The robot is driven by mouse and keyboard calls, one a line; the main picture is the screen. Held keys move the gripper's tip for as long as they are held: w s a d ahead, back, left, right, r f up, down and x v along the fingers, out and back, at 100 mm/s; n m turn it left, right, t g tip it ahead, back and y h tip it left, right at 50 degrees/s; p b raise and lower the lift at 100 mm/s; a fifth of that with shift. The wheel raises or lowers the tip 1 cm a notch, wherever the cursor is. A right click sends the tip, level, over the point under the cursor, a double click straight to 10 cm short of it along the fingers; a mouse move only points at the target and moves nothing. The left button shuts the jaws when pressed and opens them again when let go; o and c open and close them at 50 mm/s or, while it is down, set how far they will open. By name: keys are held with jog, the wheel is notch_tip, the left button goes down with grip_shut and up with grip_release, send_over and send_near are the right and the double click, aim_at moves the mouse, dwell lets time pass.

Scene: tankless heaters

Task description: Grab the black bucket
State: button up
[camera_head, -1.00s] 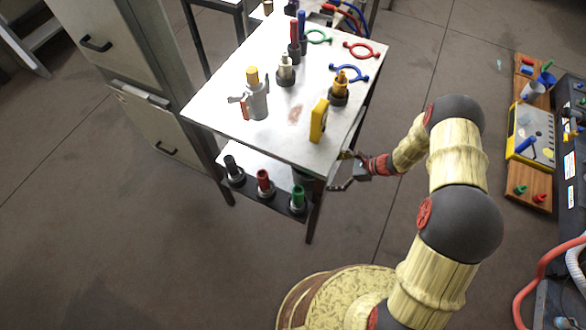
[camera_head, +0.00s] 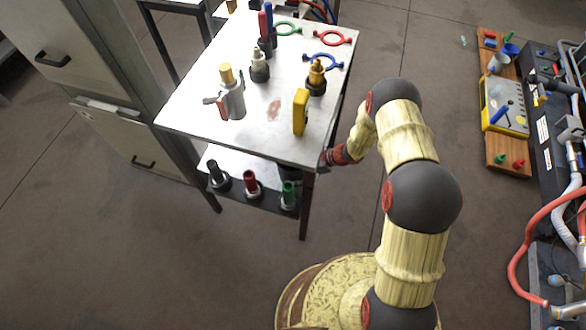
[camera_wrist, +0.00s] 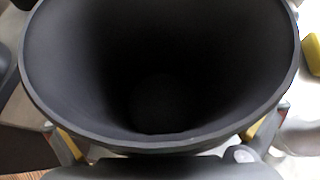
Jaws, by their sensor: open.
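The black bucket (camera_wrist: 160,143) fills most of the wrist view, its open mouth and dark inside facing the camera. My gripper (camera_wrist: 165,138) is open, with one finger low on each side of the bucket's near rim. Whether the fingers touch the bucket cannot be told. In the head view my gripper (camera_head: 325,163) is at the right front corner of the table, partly hidden by the tabletop edge. The bucket is not clearly seen there; it seems to be under the tabletop, on the lower shelf side.
The white tabletop (camera_head: 190,110) overhangs a lower shelf with black, red (camera_head: 252,184) and green (camera_head: 289,194) handled fittings. A yellow block (camera_head: 300,112) stands near the tabletop's right edge. A table leg (camera_head: 306,210) is close to my gripper. Floor is free in front.

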jog(key=c, duration=1)
jog(key=shift+c, duration=0.3)
jog(key=shift+r, duration=0.2)
